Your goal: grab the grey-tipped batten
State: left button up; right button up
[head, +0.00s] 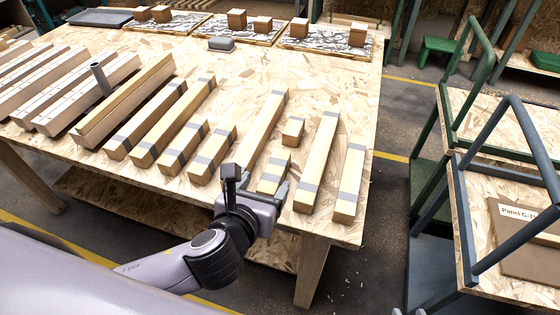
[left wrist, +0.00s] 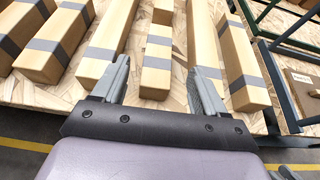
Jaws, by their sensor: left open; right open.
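Several pale wooden battens with grey bands near their ends lie in a row on the chipboard table. The pictures do not settle which one is meant by grey-tipped. My left gripper (head: 256,181) is open at the table's front edge. In the left wrist view its fingers (left wrist: 160,82) stand apart, with a short grey-banded batten (left wrist: 157,56) between and beyond them. That short batten also shows in the head view (head: 272,174). I cannot tell whether the fingers touch it. The tips of my right gripper (head: 409,311) show at the bottom edge, apart and empty.
A long batten (head: 258,127) lies left of the short one, and another long batten (head: 318,155) lies right. A small block (head: 293,130) sits behind it. Trays with wooden blocks stand at the back. A green-framed cart stands right.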

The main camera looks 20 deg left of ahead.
aim_at(273, 174)
pick_arm(q)
jog(key=shift+x, duration=1.05)
jog(key=x, duration=0.1)
jog(key=b+x, duration=0.1)
jog(key=x, duration=0.1)
jog(key=shift+w+f, duration=0.1)
jog(key=shift+f, duration=0.25)
jog(key=shift+w+f, duration=0.15)
jog(key=shift+w, duration=0.4)
jog(key=c, duration=1.1)
pick_arm(e)
jog(key=shift+s+a+f, duration=0.15)
jog(key=shift+s+f, duration=0.15)
jog(key=shift+f, duration=0.3)
